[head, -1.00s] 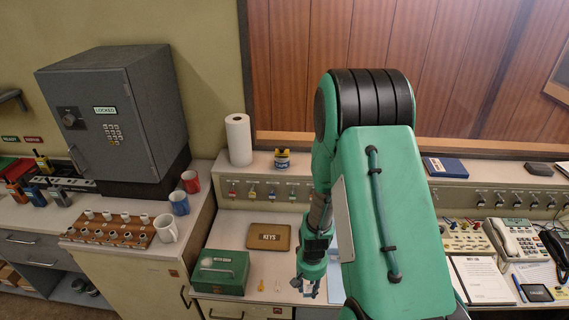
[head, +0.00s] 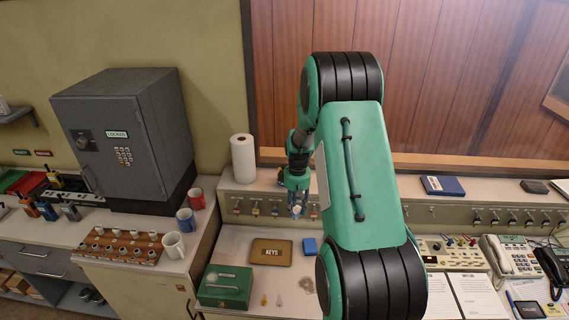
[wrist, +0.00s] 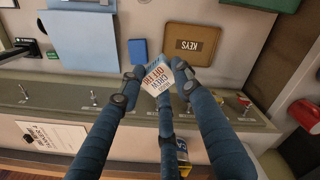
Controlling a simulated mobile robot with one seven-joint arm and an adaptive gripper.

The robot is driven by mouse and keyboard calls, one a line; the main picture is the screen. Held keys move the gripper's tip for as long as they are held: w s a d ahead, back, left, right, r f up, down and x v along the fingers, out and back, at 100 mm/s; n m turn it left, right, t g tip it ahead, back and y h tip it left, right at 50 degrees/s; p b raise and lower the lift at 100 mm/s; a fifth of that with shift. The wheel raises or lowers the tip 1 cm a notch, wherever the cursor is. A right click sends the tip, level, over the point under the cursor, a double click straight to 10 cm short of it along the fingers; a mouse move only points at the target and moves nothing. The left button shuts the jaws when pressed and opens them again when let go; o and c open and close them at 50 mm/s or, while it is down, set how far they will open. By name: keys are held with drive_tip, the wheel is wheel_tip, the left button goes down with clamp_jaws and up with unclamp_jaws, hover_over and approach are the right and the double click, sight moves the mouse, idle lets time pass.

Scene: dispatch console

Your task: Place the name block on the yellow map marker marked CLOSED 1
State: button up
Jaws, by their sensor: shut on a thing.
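My gripper (head: 297,210) is shut on a small white block (wrist: 157,78) with printed lettering in dark and orange and a blue edge. In the wrist view the fingertips of my gripper (wrist: 155,75) close around the block's sides, and its lettered face shows between them. In the head view the block (head: 296,211) is a small pale shape below the fingers, in front of the row of switches and above the desk. I cannot pick out a yellow map marker marked CLOSED 1 in either view.
A KEYS plate (head: 271,252), a blue box (head: 309,246) and a green box (head: 225,287) sit on the desk. A paper roll (head: 243,158) stands on the ledge. Mugs (head: 173,246) and a grey safe (head: 126,140) are left; telephones (head: 511,256) are right.

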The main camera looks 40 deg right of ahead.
drive_tip(key=w+d+r+n+p, duration=0.3)
drive_tip(key=w+d+r, duration=0.1)
drive_tip(key=w+r, duration=0.5)
wheel_tip(320, 180, up, 3)
drive_tip(key=shift+f+n, duration=0.2)
drive_tip(key=shift+n, duration=0.2)
drive_tip(key=shift+d, duration=0.1)
drive_tip(key=p, duration=0.3)
hover_over(284, 167)
drive_tip(key=shift+w+d+f, duration=0.1)
drive_tip(key=shift+d+f, duration=0.05)
drive_tip(key=shift+f, duration=0.55)
drive_tip(key=shift+f+p, duration=0.35)
drive_tip(key=shift+f, duration=1.45)
drive_tip(key=shift+f, duration=0.1)
drive_tip(key=o, duration=1.1)
drive_tip(key=shift+c, duration=0.2)
